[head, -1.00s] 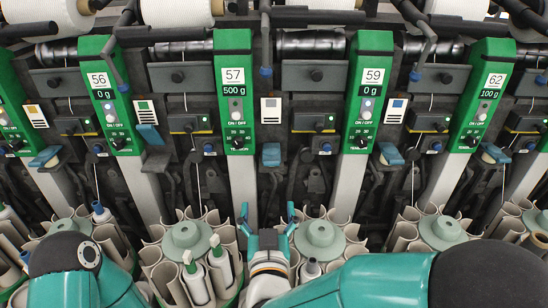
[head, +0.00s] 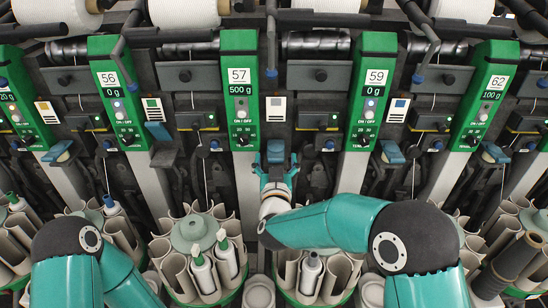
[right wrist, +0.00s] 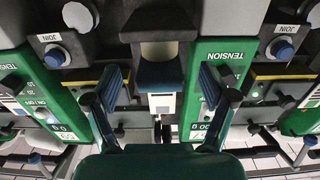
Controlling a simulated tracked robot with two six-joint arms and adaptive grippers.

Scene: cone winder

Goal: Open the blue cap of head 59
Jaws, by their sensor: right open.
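The green panel marked 59 (head: 370,92) stands right of the panel marked 57 (head: 240,90). A blue cap (head: 275,152) sits between these two panels, and another blue cap (head: 392,152) is just right of panel 59. I cannot tell from the labels alone which cap belongs to head 59. My right gripper (head: 277,168) is open and empty just below the cap between 57 and 59. In the right wrist view, that dark blue cap (right wrist: 158,75) lies between the spread fingers, with no clear contact. My left gripper is out of view.
Round bobbin magazines with upright tubes (head: 205,255) line the lower front. Thread hooks and black bars (head: 270,45) hang in front of the panels. White yarn cones (head: 185,12) are along the top. A further blue cap (head: 158,132) is beside panel 56.

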